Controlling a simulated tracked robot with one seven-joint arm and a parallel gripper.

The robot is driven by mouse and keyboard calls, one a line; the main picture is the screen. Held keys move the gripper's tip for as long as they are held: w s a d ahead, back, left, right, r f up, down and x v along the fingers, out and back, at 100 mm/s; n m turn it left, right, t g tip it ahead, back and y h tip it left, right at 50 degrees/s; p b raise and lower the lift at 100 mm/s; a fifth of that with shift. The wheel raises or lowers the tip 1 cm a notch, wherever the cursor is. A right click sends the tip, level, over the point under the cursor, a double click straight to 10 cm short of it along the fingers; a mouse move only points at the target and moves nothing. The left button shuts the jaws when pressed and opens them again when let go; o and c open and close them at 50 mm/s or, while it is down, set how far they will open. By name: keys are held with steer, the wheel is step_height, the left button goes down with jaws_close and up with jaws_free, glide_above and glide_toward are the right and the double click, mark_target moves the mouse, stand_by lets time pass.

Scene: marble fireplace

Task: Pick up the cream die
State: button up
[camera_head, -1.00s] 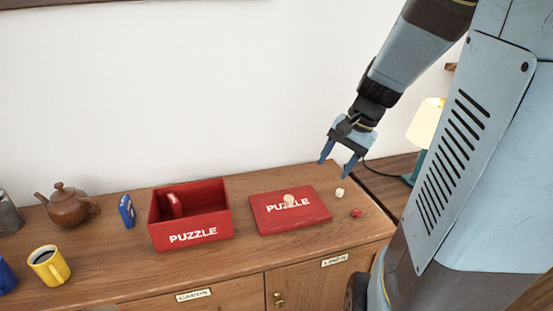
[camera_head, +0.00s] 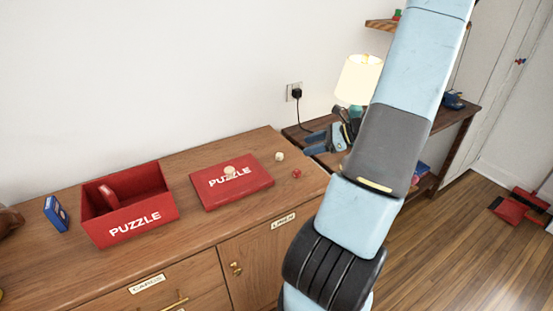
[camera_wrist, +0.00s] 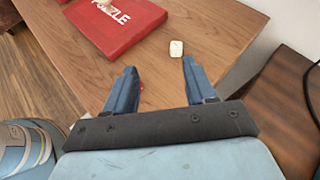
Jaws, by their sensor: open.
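The cream die (camera_head: 280,156) sits on the wooden cabinet top, near its right end, just beyond the red puzzle lid. In the wrist view the die (camera_wrist: 176,48) lies ahead of my fingertips, between their lines but nearer the right one. My gripper (camera_head: 311,144) is to the right of the die in the head view, its blue fingers pointing left. The gripper (camera_wrist: 158,68) is open and empty in the wrist view, apart from the die.
A red die (camera_head: 297,173) lies near the cream one; my left finger mostly hides it in the wrist view. The red lid (camera_head: 250,182) carries a small cream piece (camera_head: 229,171). An open red puzzle box (camera_head: 160,209) stands left. A lit lamp (camera_head: 358,80) stands behind my arm.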

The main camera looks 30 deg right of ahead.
mark_target(284, 160)
steer(key=d+f+m+t, duration=0.1)
steer(key=d+f+m, duration=0.1)
steer(key=d, duration=0.1)
steer(key=shift+s+f+t, duration=0.1)
steer(key=shift+s+t, duration=0.05)
steer(key=shift+t, duration=0.25)
steer(key=shift+f+m, duration=0.1)
steer(key=shift+m, duration=0.2)
steer(key=x, duration=0.8)
steer(key=shift+w+f, duration=0.1)
steer(key=shift+w, duration=0.1)
steer(key=shift+x, duration=2.6)
steer(key=shift+s+a, duration=0.15)
steer(key=shift+s, duration=0.05)
steer(key=shift+c, duration=0.2)
jaws_close()
